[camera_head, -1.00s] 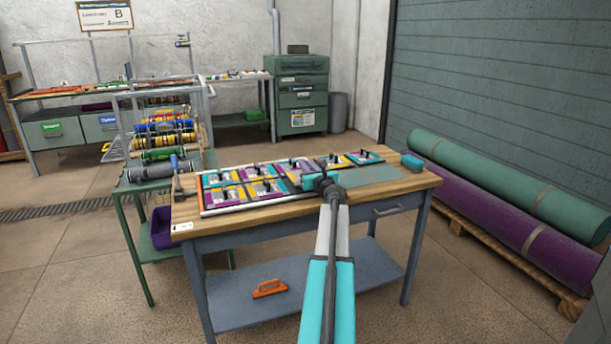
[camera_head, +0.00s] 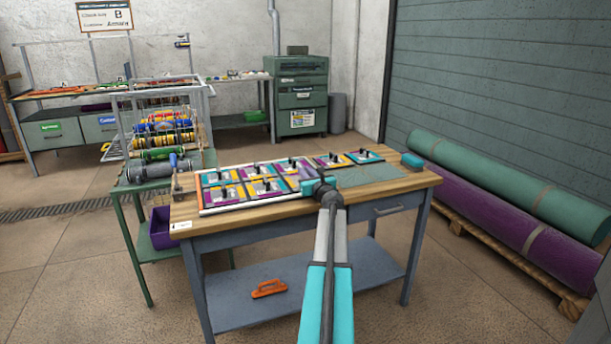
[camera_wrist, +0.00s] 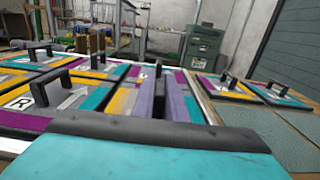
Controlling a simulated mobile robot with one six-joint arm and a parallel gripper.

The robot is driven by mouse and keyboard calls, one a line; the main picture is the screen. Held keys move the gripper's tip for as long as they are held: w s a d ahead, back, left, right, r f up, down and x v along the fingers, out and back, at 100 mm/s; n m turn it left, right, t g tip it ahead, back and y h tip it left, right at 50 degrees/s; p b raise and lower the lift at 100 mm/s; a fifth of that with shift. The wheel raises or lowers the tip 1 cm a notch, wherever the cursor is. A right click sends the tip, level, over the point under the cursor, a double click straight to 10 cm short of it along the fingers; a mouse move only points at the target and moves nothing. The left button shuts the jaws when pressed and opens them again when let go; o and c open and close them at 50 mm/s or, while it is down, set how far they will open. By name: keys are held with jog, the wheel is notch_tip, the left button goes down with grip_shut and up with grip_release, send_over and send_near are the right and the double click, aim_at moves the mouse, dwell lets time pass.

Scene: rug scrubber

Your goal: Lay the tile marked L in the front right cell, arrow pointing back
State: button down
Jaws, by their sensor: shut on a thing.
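A white-edged tray (camera_head: 250,207) on the bench holds several coloured tiles with black handles, in a back and a front row. My gripper (camera_head: 308,172) is at the front right part of the tray. In the wrist view its two lilac fingers (camera_wrist: 168,97) are close together, shut on a tile.
Two more tiles (camera_head: 365,157) lie right of the tray. A rack of rolls (camera_head: 165,140) stands at the left. Rolled rugs (camera_head: 510,220) lie on the right.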

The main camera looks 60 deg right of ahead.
jog(key=shift+f, duration=0.15)
jog(key=c, duration=1.8)
grip_release()
jog(key=shift+o, duration=0.2)
jog(key=shift+p+v, duration=0.35)
jog(key=shift+v, duration=5.7)
